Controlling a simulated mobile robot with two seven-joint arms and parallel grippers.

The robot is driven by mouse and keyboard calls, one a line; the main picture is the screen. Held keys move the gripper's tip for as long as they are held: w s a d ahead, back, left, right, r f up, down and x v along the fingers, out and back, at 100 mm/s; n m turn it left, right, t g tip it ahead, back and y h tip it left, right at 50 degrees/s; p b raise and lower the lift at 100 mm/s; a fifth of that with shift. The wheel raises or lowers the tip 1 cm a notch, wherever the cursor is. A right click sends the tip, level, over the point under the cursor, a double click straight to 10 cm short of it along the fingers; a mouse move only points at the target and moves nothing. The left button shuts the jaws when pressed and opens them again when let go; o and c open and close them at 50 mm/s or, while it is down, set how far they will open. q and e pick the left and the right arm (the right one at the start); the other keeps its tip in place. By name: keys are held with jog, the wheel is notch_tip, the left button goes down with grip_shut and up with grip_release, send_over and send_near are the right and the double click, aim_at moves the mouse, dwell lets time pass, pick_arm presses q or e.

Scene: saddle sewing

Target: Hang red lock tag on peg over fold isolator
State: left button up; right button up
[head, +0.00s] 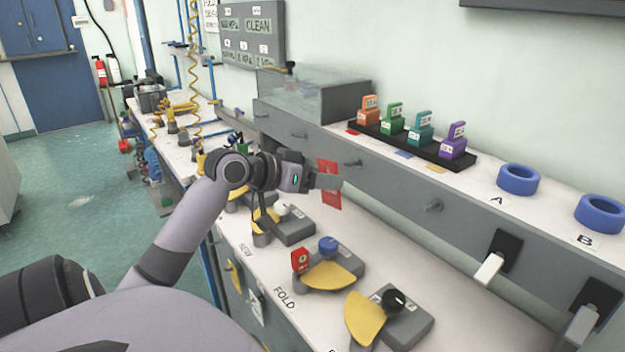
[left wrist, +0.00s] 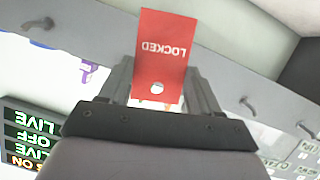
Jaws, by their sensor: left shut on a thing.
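My left gripper (head: 322,182) is shut on the red lock tag (head: 329,199), holding it in the air before the grey shelf front. In the left wrist view the tag (left wrist: 163,50) reads LOCKED upside down, and its hole is visible between the fingers. Pegs stick out of the shelf front: one (head: 352,162) is just right of the tag, another (head: 432,206) further right. The tag appears apart from both. The fold isolator (head: 335,270), with a blue knob and yellow plate, sits on the bench below, behind the FOLD label. My right gripper is not in view.
A small red tagged block (head: 299,259) stands at the fold isolator's left. Other isolators (head: 405,320) sit along the bench. The upper shelf holds coloured tagged blocks (head: 392,122) on a black tray and blue rings (head: 518,179). White levers (head: 489,268) project at right.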

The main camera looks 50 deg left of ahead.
pick_arm(q)
jog(key=shift+w+d+f, duration=0.1)
jog(key=shift+w+f, duration=0.1)
jog(key=shift+w, duration=0.95)
jog(key=shift+w+d+f, duration=0.1)
jog(key=shift+w+f, duration=0.05)
jog(key=shift+w, duration=1)
jog(key=shift+w+d+f, duration=0.1)
jog(key=shift+w+f, duration=0.1)
jog(key=shift+w, duration=0.95)
jog(key=o, duration=1)
jog(key=shift+c, duration=0.2)
jog(key=b+v, duration=0.1)
jog(key=v, duration=0.6)
jog(key=shift+s, duration=0.1)
